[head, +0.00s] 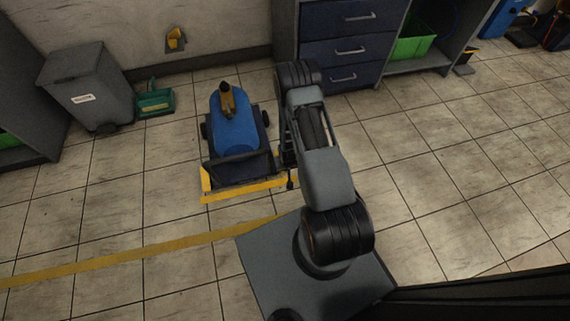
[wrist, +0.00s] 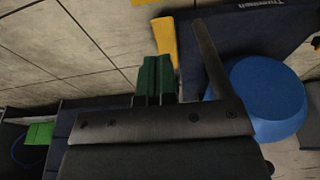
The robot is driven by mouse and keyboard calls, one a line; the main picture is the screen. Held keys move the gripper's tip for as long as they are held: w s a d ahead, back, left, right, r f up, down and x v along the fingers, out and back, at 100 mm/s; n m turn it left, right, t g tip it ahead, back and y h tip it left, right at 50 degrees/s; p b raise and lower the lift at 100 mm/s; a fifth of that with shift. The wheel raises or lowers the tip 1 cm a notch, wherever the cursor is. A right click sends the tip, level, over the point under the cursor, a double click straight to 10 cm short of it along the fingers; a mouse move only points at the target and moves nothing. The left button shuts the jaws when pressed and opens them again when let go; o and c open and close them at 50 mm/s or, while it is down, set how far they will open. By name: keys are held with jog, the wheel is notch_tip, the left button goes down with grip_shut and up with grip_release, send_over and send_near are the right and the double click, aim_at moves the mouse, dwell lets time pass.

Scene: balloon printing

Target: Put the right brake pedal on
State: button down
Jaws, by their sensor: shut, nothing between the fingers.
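A dark trolley (head: 238,172) with a blue rounded tank (head: 229,127) stands on the floor left of my arm. A yellow bar (head: 250,190) runs along its near edge. I cannot make out which part is the right brake pedal. My gripper (head: 290,183) is low beside the trolley's right side, near the bar's right end. In the wrist view, its green fingers (wrist: 155,77) are shut and empty. A yellow strip (wrist: 166,40) is just beyond the tips; I cannot tell if they touch. The blue tank (wrist: 265,95) is to the right, with a dark lettered panel (wrist: 250,25) above.
A grey bin (head: 85,88) and a green box (head: 154,101) stand at the back left. A blue drawer cabinet (head: 350,50) stands behind my arm, with a green crate (head: 412,42) on the shelf beside it. The tiled floor to the right is clear.

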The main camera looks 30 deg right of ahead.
jog(key=shift+s+a+r, duration=0.1)
jog(key=shift+s+r, duration=0.45)
jog(key=shift+r, duration=0.25)
